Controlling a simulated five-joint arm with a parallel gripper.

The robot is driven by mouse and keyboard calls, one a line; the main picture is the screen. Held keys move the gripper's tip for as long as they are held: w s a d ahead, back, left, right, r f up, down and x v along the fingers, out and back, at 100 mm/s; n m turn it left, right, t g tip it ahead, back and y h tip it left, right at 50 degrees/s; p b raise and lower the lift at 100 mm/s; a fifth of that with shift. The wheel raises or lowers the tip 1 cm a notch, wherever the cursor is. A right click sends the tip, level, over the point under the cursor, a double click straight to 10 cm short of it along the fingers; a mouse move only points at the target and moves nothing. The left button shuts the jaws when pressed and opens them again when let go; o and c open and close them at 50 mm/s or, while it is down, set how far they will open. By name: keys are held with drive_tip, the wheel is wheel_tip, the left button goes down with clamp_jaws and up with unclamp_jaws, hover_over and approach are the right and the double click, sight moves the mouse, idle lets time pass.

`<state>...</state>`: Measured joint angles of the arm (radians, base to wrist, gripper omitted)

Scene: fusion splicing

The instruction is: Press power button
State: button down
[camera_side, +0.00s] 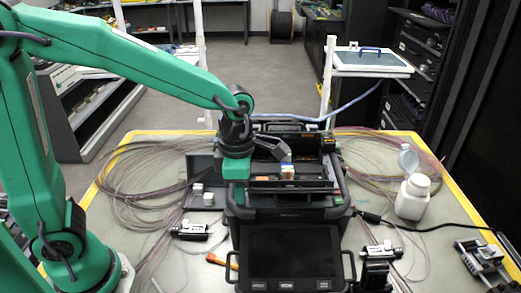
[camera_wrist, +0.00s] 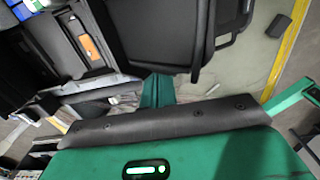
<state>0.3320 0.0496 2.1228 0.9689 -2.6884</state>
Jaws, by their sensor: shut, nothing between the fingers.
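The black fusion splicer (camera_side: 288,214) stands at the middle of the table in the side view, with its dark screen (camera_side: 290,252) facing the front. A row of small labelled keys (camera_side: 287,285) lies under the screen; I cannot tell which control is the power button. My gripper (camera_side: 237,170) is shut and empty, pointing down at the left rear part of the splicer. Contact cannot be judged. In the wrist view, the green tip of my gripper (camera_wrist: 157,90) shows beside the splicer's dark body (camera_wrist: 160,35).
A white bottle (camera_side: 412,197) with its cap open stands right of the splicer. Coiled fibres (camera_side: 140,185) lie on the left, with more at the right rear. A black cable (camera_side: 440,227) crosses the right side. A small metal device (camera_side: 484,256) sits at front right.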

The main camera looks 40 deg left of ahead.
drive_tip(key=shift+f, duration=1)
drive_tip(key=shift+r, duration=0.1)
wheel_tip(320, 180, up, 15)
idle(0.3)
idle(0.6)
